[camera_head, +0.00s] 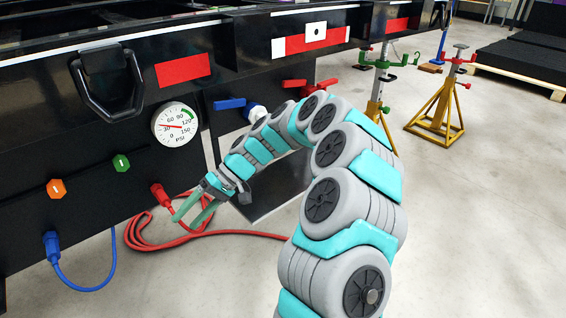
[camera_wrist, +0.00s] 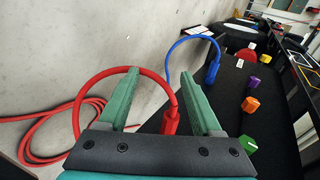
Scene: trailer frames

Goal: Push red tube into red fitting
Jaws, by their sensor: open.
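The red tube (camera_head: 218,232) lies looped on the floor, and its red end connector (camera_head: 160,195) is at the lower part of the black panel. My gripper (camera_head: 185,224) is open, with its green fingers pointing toward the panel just right of that connector. In the wrist view the red connector (camera_wrist: 170,121) shows between the open fingers (camera_wrist: 160,76), nearer the right one. The tube (camera_wrist: 95,82) curves behind the left finger. I cannot tell whether the fingers touch it. A red shape (camera_wrist: 246,54) shows farther along the panel; I cannot tell whether it is the red fitting.
The panel carries an orange fitting (camera_head: 56,188), a green fitting (camera_head: 121,162) and a pressure gauge (camera_head: 175,125). A purple fitting (camera_wrist: 253,83) shows in the wrist view. A blue tube's connector (camera_head: 51,243) is at lower left. Yellow jack stands (camera_head: 440,105) stand at right on open floor.

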